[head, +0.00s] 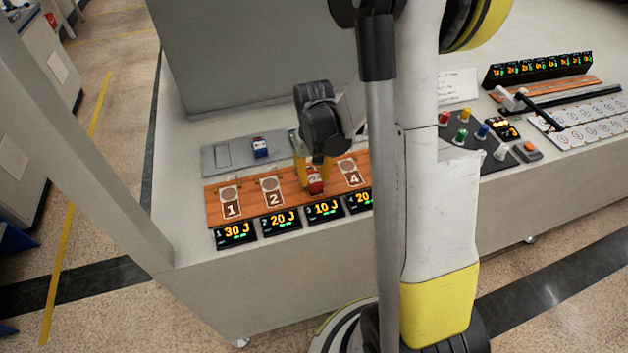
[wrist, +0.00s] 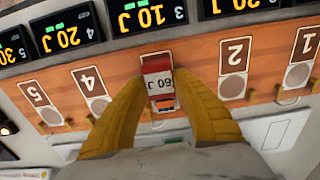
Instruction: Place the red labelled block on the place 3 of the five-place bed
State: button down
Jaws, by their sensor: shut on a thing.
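The red labelled block (head: 314,184) has a white face reading 60 J in the wrist view (wrist: 158,82). My gripper (head: 314,172) is shut on it, with one yellow finger on each side; the fingers also show in the wrist view (wrist: 160,92). The five-place bed (head: 248,204) is an orange-brown wooden board with numbered places. The block is over the spot between places 2 and 4, in line with the display numbered 3, and covers that place's marking. I cannot tell whether the block touches the board. Places 1 (head: 231,200), 2 (head: 272,191) and 4 (head: 352,172) are empty.
Displays line the bed's front edge, including the 10 J one (head: 323,210) for place 3. A blue and white block (head: 260,148) sits on a grey tray (head: 222,157) behind the bed. Coloured knobs (head: 462,134) stand on a dark panel to the right.

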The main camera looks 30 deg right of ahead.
aim_at(314, 177)
jog(key=shift+f, duration=0.25)
jog(key=shift+f, duration=0.15)
jog(key=c, duration=1.1)
grip_release()
notch_tip(314, 177, up, 11)
jog(key=p, duration=0.3)
jog(key=s+a+r+n+t, duration=0.3)
jog(key=s+a+r+t, duration=0.4)
jog(key=s+a+r, duration=0.3)
jog(key=shift+s+a+r, duration=0.4)
jog(key=shift+a+r, duration=1)
jog(key=shift+a, duration=0.35)
